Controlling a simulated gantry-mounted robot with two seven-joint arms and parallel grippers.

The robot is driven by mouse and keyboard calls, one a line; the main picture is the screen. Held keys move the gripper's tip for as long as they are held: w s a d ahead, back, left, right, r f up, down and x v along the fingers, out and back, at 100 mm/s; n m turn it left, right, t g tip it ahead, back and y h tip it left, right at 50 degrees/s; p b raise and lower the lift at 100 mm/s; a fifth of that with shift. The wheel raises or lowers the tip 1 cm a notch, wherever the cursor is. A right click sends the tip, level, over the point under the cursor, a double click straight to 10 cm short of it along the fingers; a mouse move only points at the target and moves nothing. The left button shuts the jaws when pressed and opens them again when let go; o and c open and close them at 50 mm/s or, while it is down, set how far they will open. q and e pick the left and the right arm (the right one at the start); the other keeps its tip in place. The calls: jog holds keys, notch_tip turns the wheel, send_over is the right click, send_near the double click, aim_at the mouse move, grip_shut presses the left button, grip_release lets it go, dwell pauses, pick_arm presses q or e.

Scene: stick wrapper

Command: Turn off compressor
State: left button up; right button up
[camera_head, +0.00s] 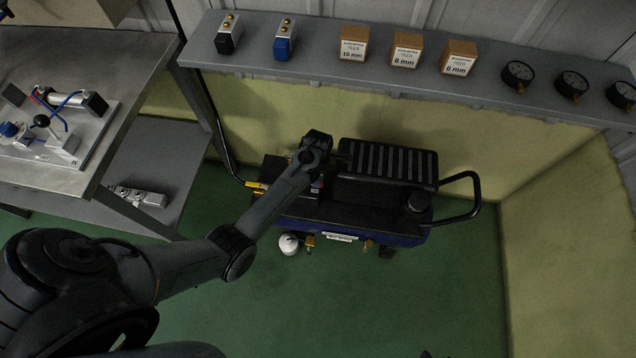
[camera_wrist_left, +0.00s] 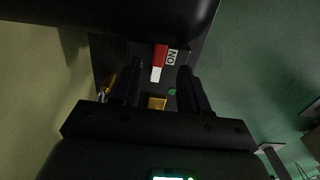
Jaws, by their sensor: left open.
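The compressor (camera_head: 395,222) stands on the green floor below the shelf, a dark blue and black machine with a ribbed top and a curved handle on the right. My left arm reaches over its left part, and the gripper is largely hidden by the arm in the head view. In the left wrist view my left gripper (camera_wrist_left: 160,85) is open, its two dark fingers apart. A red and white switch (camera_wrist_left: 159,62) with an "ON" label (camera_wrist_left: 173,56) lies just beyond and between the fingertips. I cannot tell whether a finger touches it.
A grey shelf (camera_head: 320,60) above the compressor holds small boxes, gauges and two fittings. Green floor (camera_head: 400,305) is clear in front.

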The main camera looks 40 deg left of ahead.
pick_arm(q)
jog(key=shift+f+b, duration=0.75)
jog(key=shift+f, duration=1.2)
grip_shut()
